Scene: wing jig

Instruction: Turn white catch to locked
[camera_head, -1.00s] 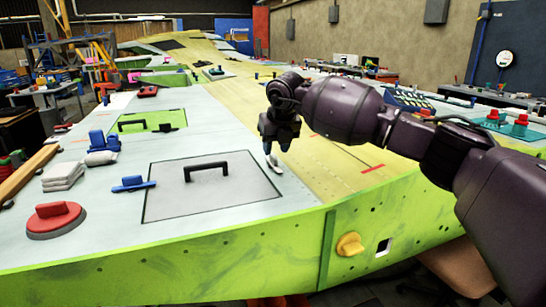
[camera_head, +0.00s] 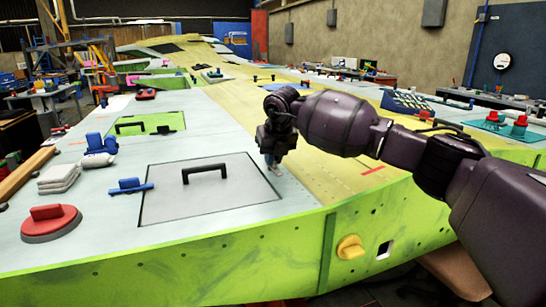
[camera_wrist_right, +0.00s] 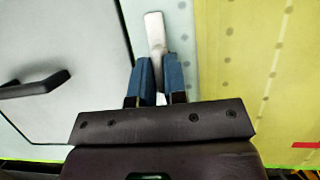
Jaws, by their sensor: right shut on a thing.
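The white catch (camera_wrist_right: 154,30) is a narrow pale lever on the light skin strip beside the closed grey hatch panel (camera_head: 210,205). In the right wrist view it points away from my gripper, and its near end is between the fingers. My right gripper (camera_wrist_right: 160,75) has blue fingers shut on the catch, one on each side. In the head view the right gripper (camera_head: 272,159) points down at the hatch's right edge and hides most of the catch. My left gripper is not in view.
The hatch has a raised black handle (camera_head: 205,172). A blue catch (camera_head: 131,186) lies at its left, with a red round knob (camera_head: 50,221) nearby. A yellow knob (camera_head: 350,247) sits on the green front edge. The yellow strip right of my gripper is clear.

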